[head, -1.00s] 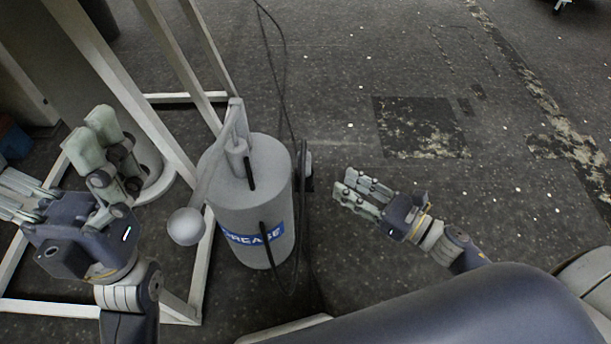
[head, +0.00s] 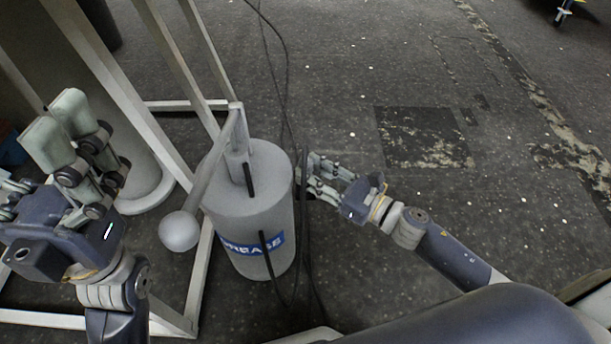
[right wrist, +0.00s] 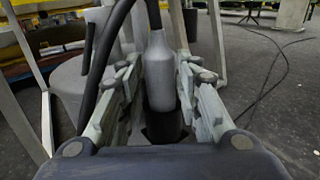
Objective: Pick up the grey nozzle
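The grey nozzle (right wrist: 160,75) stands upright in the right wrist view, between the two fingers of my right gripper (right wrist: 160,95). It has a dark lower part, and a black hose rises beside it. Small gaps show between the nozzle and the fingers, so the gripper is open around it. In the head view my right gripper (head: 314,179) is at the right side of the grey grease bucket (head: 245,205), and its fingers largely hide the nozzle. My left gripper (head: 45,160) is open and empty at the far left.
A pump handle with a round grey knob (head: 180,231) extends from the bucket toward the front left. Pale frame beams (head: 115,90) stand behind and left of the bucket. A black hose (head: 286,75) runs over the floor.

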